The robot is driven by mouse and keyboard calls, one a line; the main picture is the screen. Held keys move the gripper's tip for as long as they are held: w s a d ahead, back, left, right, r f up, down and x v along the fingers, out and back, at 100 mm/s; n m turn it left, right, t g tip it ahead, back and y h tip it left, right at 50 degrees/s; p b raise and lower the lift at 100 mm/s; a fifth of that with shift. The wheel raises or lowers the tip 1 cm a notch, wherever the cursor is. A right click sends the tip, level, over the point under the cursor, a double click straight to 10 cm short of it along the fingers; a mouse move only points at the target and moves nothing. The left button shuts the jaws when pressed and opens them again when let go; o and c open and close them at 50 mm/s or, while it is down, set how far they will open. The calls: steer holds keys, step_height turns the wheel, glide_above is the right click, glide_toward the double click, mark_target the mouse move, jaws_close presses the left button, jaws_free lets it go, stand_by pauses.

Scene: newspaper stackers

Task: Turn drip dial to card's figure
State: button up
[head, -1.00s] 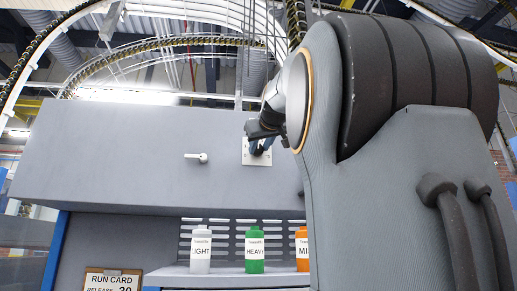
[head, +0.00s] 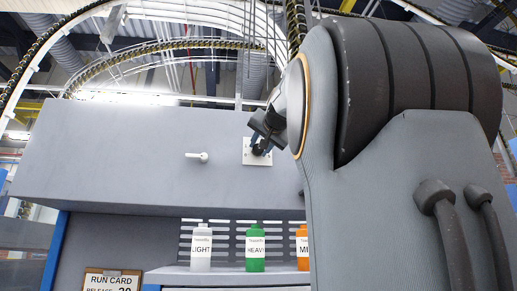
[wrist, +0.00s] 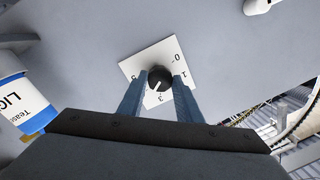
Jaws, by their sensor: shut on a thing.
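The drip dial is a round black knob (wrist: 160,77) with a white pointer line, on a white square plate (wrist: 132,67). In the wrist view the pointer slants down and left, close to the 3. The plate also shows in the head view (head: 248,152) on the grey cabinet front. My gripper (wrist: 161,83) is shut on the knob, a blue finger at each side; it also shows in the head view (head: 262,145). The run card (head: 112,281) is at the bottom left of the head view; its lower part is cut off, so no drip figure shows.
A pale lever handle (head: 197,157) sticks out left of the dial. White LIGHT (head: 201,250), green HEAVY (head: 255,251) and partly hidden orange (head: 302,250) bottles stand on a shelf below. The cabinet face around the dial is otherwise clear.

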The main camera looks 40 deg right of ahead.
steer(key=shift+f+m, duration=0.1)
steer(key=shift+m, duration=0.9)
steer(key=o, duration=1)
steer(key=shift+w, duration=0.1)
steer(key=shift+o, duration=0.2)
steer(key=b+v, duration=0.3)
steer(key=v, duration=0.5)
